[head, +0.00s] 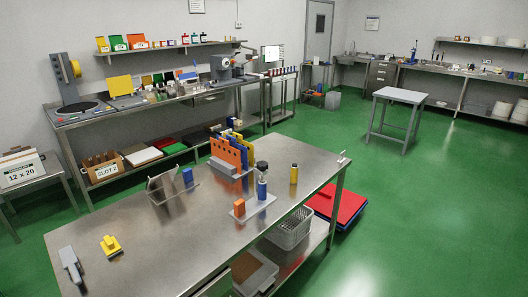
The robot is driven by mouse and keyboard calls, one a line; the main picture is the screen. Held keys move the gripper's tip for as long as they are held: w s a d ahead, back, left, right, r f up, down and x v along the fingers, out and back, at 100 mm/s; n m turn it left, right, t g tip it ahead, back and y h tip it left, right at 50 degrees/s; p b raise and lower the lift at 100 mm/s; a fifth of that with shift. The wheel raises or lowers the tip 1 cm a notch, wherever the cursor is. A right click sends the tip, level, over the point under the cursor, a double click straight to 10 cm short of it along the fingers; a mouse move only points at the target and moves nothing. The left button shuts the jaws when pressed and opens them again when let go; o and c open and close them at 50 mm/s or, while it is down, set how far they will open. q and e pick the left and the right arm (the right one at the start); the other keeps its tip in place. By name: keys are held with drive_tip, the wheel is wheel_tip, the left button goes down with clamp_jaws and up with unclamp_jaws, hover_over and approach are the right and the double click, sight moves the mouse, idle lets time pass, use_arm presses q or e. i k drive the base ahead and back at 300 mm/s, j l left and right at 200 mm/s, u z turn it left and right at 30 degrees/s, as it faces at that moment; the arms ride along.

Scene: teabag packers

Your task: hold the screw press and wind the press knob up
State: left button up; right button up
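Neither of my grippers is in view. No part is plainly labelled as the screw press. On the near steel table, a small stand has a dark round knob (262,166) above a pale neck and a blue upright body (262,189). It stands on a light grey base plate (250,213), with an orange block (239,207) at the plate's left end. This may be the screw press, but I cannot tell for sure. A small blue upright device (413,50) on the far bench is too small to make out.
The near table (190,240) also holds a yellow cylinder (294,174), an orange-blue-yellow slotted rack (230,152), a tilted metal plate (166,187), a yellow piece (111,245) and a grey tool (71,264). A small table (400,95) stands on open green floor.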

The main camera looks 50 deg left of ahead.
sight(262, 166)
drive_tip(key=i+u, duration=0.2)
drive_tip(key=i, duration=0.4)
drive_tip(key=i+l+u, duration=0.2)
drive_tip(key=i, duration=0.4)
drive_tip(key=i+u, duration=0.2)
drive_tip(key=u, duration=0.2)
drive_tip(key=i+u, duration=0.25)
drive_tip(key=u, duration=0.2)
drive_tip(key=i+u, duration=0.2)
drive_tip(key=u, duration=0.2)
